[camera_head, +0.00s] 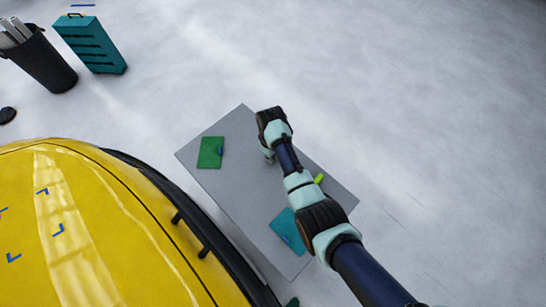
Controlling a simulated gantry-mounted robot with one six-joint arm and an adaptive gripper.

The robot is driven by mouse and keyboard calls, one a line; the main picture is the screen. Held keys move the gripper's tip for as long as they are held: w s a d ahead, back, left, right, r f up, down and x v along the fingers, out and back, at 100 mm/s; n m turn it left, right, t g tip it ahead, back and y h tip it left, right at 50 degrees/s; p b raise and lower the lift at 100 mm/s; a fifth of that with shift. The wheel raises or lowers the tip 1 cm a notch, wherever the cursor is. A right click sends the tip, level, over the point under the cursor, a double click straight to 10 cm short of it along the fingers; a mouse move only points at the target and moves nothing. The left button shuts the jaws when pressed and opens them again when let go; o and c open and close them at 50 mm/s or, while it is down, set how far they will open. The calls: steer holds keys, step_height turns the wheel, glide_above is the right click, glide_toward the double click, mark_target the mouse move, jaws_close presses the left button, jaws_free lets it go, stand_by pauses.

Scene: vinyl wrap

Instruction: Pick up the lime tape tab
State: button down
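The lime tape tab (319,179) is a small bright yellow-green piece on the grey table, just right of my arm's forearm. Part of it may be hidden by the arm. My arm reaches in from the lower right across the table. My gripper (268,158) is near the middle of the table's upper part, to the left of and above the tab, mostly hidden under the wrist. Its fingers are too small and covered to tell whether they are open or shut.
The grey table (230,190) also holds a green pad (210,152) at left and a teal pad (286,230) near the arm. A yellow car hood (90,230) fills the lower left. A teal cabinet (92,45) and dark bin (43,62) stand far back.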

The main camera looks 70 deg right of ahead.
steer(key=shift+r, duration=0.1)
step_height(320, 180, up, 20)
steer(key=p, duration=0.7)
steer(key=shift+p, duration=0.4)
